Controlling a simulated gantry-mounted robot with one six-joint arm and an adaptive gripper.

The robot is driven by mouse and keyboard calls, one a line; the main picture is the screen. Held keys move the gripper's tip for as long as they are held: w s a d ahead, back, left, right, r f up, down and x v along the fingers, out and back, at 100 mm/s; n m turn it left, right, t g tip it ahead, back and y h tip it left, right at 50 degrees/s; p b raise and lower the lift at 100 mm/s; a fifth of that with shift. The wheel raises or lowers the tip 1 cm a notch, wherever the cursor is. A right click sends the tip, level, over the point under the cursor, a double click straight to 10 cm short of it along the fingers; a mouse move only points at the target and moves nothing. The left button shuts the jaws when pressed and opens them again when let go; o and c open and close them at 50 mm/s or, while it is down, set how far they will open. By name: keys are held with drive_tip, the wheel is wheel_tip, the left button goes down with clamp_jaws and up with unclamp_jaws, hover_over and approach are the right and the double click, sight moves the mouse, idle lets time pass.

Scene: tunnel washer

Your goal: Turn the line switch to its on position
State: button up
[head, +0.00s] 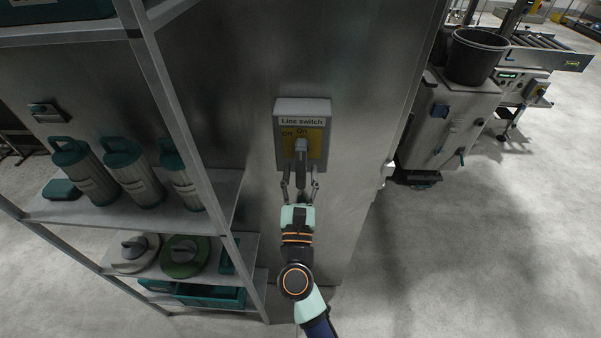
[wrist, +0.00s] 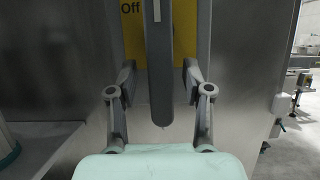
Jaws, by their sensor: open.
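The line switch (head: 303,112) is a grey box on the metal wall, labelled "Line switch", with a yellow plate (head: 317,143) marked "Off" at left and "On" at the top middle. Its grey handle (head: 302,160) hangs down from the pivot, its white mark close under "On". In the wrist view the handle (wrist: 159,75) comes down between the fingers, with "Off" on the yellow plate (wrist: 133,40) at left. My gripper (head: 300,182) is open just below the switch, a finger on each side of the handle's lower end. A gap shows on both sides.
A metal shelf rack (head: 175,110) stands close on the left, with teal-capped canisters (head: 133,170) and lidded round items (head: 185,257) on it. A machine with a black bucket (head: 474,57) stands at the right. The floor between is clear.

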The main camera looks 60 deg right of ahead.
drive_tip(key=v, duration=1.1)
drive_tip(key=shift+s+a, duration=0.15)
drive_tip(key=shift+a, duration=0.2)
drive_tip(key=shift+f, duration=0.1)
